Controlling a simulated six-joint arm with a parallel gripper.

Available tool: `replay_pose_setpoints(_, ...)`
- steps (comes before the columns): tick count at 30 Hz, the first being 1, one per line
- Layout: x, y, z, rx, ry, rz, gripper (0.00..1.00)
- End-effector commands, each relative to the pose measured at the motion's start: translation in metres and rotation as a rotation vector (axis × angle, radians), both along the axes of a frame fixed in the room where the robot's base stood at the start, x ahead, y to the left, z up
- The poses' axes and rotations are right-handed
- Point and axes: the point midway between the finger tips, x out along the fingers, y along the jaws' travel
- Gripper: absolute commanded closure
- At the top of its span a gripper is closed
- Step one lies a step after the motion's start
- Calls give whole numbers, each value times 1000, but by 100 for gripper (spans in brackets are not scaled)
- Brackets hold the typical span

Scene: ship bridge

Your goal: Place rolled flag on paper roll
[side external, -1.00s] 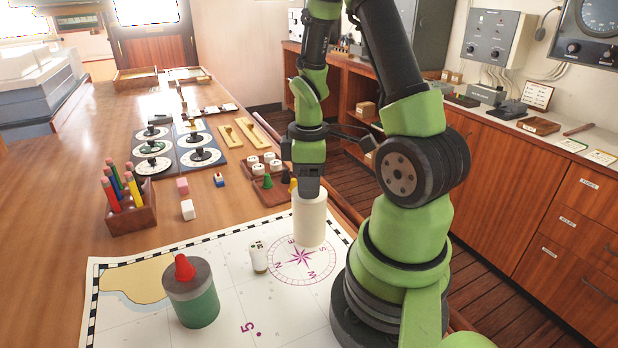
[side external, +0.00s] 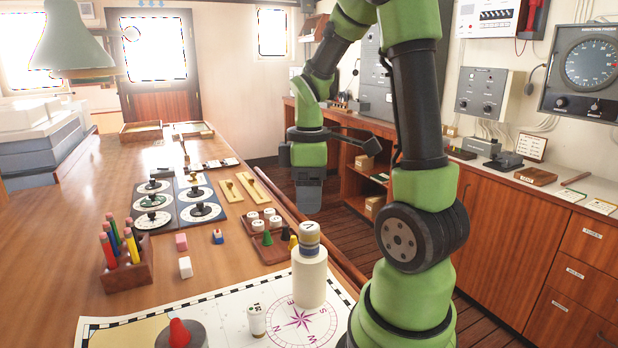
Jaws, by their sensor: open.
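The paper roll (side external: 309,279) is a cream upright cylinder on the chart. The rolled flag (side external: 309,240), a short cylinder with a pale marked top and blue and tan bands, stands upright on top of the paper roll. My gripper (side external: 308,208) is above the flag in the picture, pointing down, open and empty. A gap shows between its fingertips and the flag.
A small white marked cylinder (side external: 257,321) stands on the chart (side external: 225,312) left of the roll. Behind are a tray with white and coloured pieces (side external: 270,251) and a pencil holder (side external: 126,272). A grey cylinder with a red cone (side external: 180,334) is at the front.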

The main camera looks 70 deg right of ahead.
Motion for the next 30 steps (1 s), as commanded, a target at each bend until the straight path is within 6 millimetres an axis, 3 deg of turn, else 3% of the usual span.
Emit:
replay_pose_setpoints(7, 1, 0, 25, -2, -3, 0, 35)
replay_pose_setpoints(10, 3, 11, 34, -13, -37, -31, 35)
replay_pose_setpoints(15, 9, 65, 64, -11, -228, -204, 35)
replay_pose_setpoints(21, -9, 131, 91, 169, -462, -460, 35)
replay_pose_setpoints(25, -23, 155, 98, 304, -526, -574, 35)
replay_pose_setpoints(30, -31, 165, 100, 383, -545, -637, 35)
